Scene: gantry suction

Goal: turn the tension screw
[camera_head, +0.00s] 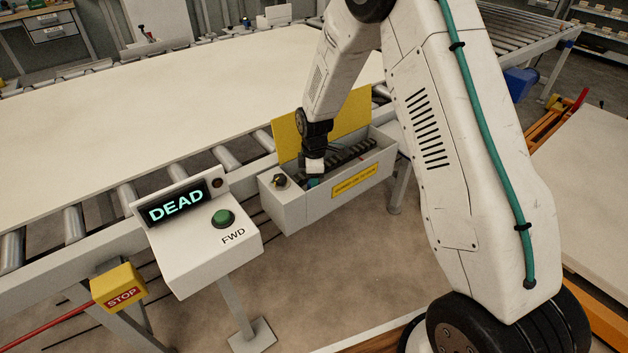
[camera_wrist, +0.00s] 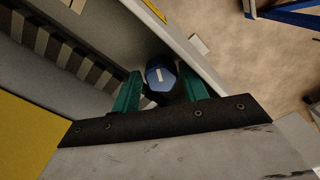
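The tension screw shows in the wrist view as a blue hexagonal head (camera_wrist: 161,74) with a white mark on top. It lies between the two green fingers of my gripper (camera_wrist: 160,84), which stand apart on either side of it. A narrow gap seems to show beside the head, so the fingers do not look closed on it. In the head view my gripper (camera_head: 314,181) reaches down into the open grey box (camera_head: 300,215), near its left end. The screw is hidden there behind the gripper and the box wall.
The box has a raised yellow lid (camera_head: 352,112) and dark ribbed parts (camera_head: 352,153) inside. A black knob (camera_head: 279,180) sits on its left end. A console (camera_head: 205,235) reads DEAD and has a green FWD button (camera_head: 222,218). A yellow STOP box (camera_head: 119,288) stands left, by the roller conveyor (camera_head: 72,213).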

